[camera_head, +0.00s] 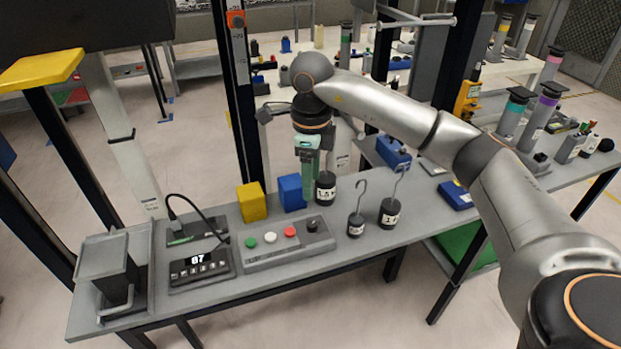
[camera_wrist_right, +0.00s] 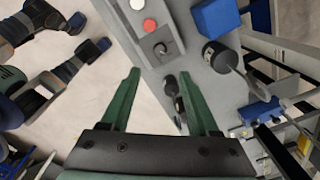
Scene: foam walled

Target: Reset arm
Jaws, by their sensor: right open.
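My right arm comes in from the right in the head view and reaches over the bench. My right gripper (camera_head: 309,190) points down, with green fingers, above the back of the bench near a black weight and a blue block. In the right wrist view the gripper (camera_wrist_right: 160,73) has its two green fingers well apart, with nothing held between them. My left gripper does not show in the head view.
The grey bench (camera_head: 200,305) holds a button box (camera_head: 275,246), a display unit (camera_head: 200,266), a yellow block (camera_head: 252,202), a blue block (camera_head: 291,192) and hooked black weights (camera_head: 356,224). A black post stands behind. The bench's front strip is clear.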

